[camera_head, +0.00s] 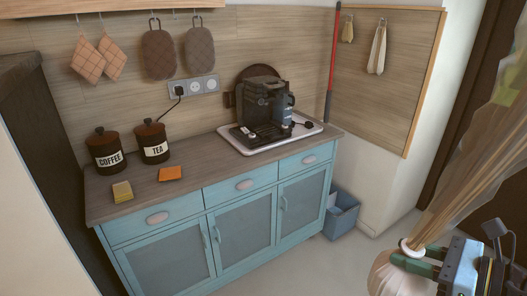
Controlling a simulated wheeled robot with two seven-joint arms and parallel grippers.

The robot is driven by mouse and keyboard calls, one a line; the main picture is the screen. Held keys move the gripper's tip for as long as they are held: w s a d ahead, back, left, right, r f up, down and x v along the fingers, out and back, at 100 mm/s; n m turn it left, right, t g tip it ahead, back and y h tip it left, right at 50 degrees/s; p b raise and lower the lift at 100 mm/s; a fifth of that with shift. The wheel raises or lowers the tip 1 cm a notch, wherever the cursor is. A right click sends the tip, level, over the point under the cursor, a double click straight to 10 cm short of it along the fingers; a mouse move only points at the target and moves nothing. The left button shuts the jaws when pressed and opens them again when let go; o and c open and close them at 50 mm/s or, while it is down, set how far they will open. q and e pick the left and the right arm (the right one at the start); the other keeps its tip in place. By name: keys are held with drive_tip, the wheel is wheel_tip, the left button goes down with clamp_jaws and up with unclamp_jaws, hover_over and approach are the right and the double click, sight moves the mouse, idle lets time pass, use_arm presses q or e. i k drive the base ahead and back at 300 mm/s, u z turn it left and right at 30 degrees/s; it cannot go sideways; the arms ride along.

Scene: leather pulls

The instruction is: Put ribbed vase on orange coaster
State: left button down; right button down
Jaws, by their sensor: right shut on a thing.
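The orange coaster (171,173) lies flat on the wooden counter in front of the tea canister. The ribbed vase (388,276) is pale, with a narrow neck and tall dried stalks (468,165) leaning up to the right. It is at the bottom right, cut off by the lower edge of the view. My right gripper (408,257) is shut on the vase near its neck, in front of the cabinet and well to the right of the coaster. The stalks and the gripper's body partly hide each other's surroundings. My left gripper is out of view.
A yellow block (122,191) lies left of the coaster. Coffee (105,152) and tea (152,143) canisters stand behind. A coffee machine (262,108) sits on a white tray (250,146) to the right. The counter (190,193) is bare around the coaster's front. A blue bin (342,216) stands on the floor.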

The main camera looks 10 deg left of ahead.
sight(170, 173)
drive_tip(key=u, duration=0.2)
drive_tip(key=i, duration=1.15)
drive_tip(key=u, duration=1.3)
drive_tip(key=i, duration=0.45)
drive_tip(key=u, duration=0.45)
